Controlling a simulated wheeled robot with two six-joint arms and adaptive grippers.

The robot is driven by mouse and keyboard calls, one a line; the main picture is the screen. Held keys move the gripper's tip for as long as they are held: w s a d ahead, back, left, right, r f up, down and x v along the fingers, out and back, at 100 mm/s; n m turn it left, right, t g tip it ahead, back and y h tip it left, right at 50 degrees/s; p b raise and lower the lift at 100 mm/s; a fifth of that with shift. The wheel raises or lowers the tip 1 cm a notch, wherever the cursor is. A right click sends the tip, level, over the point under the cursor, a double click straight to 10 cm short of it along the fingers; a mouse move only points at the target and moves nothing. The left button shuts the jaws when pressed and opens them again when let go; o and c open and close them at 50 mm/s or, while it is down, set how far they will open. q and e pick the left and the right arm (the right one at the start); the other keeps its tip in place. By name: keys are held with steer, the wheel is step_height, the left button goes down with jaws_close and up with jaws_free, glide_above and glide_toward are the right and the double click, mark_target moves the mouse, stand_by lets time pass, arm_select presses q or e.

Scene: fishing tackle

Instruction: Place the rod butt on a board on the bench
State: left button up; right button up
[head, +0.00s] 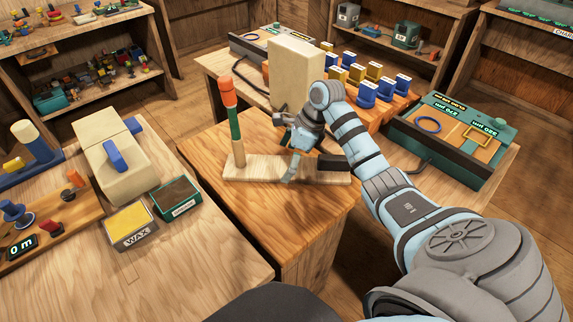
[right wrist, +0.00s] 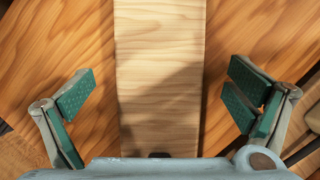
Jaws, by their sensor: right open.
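The rod butt (head: 236,134) looks like an upright stick with an orange top, a green middle and a pale wooden lower part. It stands at the left end of a pale wooden board (head: 262,170) on the bench (head: 215,150). My right gripper (head: 288,150) is above the board, right of the rod butt and apart from it. In the right wrist view, its green-padded fingers (right wrist: 162,95) are spread wide, with nothing between them and the bare board (right wrist: 160,60) below. A dark block (head: 333,163) is at the board's right end. My left gripper is not in view.
A tall beige block (head: 295,70) and a rack of blue and yellow spools (head: 365,78) stand behind. A green tackle case (head: 450,135) lies right. The left bench holds a wax box (head: 130,222), a green box (head: 177,198) and a beige block with a blue bar (head: 120,165).

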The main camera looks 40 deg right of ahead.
steer(key=shift+w+a+f, duration=0.1)
steer(key=shift+a+f, duration=0.05)
steer(key=shift+f, duration=0.4)
steer(key=shift+w, duration=0.1)
steer(key=c, duration=1.5)
steer(key=shift+r, duration=0.15)
